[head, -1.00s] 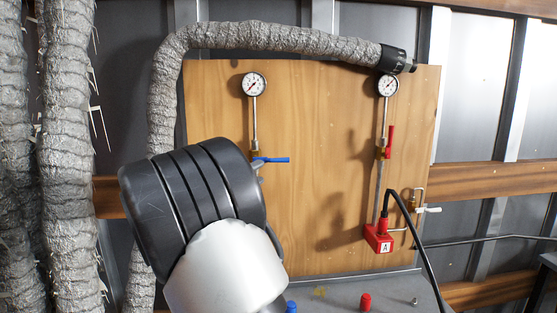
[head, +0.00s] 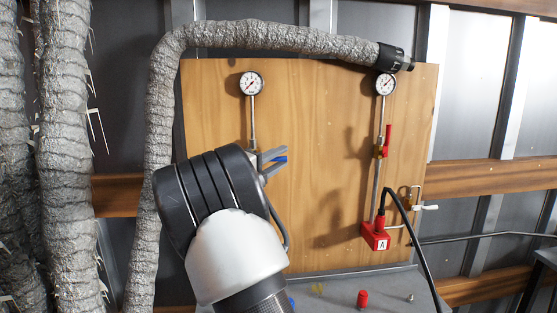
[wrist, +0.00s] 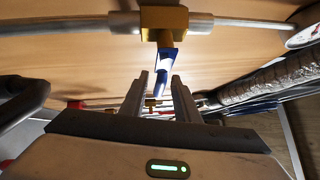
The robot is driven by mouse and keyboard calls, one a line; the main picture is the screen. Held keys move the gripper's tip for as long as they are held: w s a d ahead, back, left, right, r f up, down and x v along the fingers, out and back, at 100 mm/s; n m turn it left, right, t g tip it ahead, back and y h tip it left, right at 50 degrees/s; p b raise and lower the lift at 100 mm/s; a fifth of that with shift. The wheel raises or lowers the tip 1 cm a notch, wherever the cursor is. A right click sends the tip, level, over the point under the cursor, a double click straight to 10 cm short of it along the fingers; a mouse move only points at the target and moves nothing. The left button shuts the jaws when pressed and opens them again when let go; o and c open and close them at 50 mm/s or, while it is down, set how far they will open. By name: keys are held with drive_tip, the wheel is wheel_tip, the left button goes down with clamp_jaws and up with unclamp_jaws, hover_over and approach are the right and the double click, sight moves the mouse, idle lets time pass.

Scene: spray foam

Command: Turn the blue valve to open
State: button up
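The blue valve handle (head: 281,159) is on the left pipe of the wooden board, mostly hidden by my gripper in the head view. In the wrist view the blue handle (wrist: 165,62) sticks out from a brass valve body (wrist: 163,22). My gripper (head: 274,161) is at the handle, its two fingers lying to either side of it. In the wrist view the fingers (wrist: 160,80) are apart with the blue handle showing between them. Firm contact is not visible.
A pressure gauge (head: 251,83) tops the left pipe. To the right are a second gauge (head: 385,84), an upright red handle (head: 387,140) and a red box (head: 375,237) marked A. A grey wrapped hose (head: 270,36) runs above the board (head: 320,110).

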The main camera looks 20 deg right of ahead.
clamp_jaws()
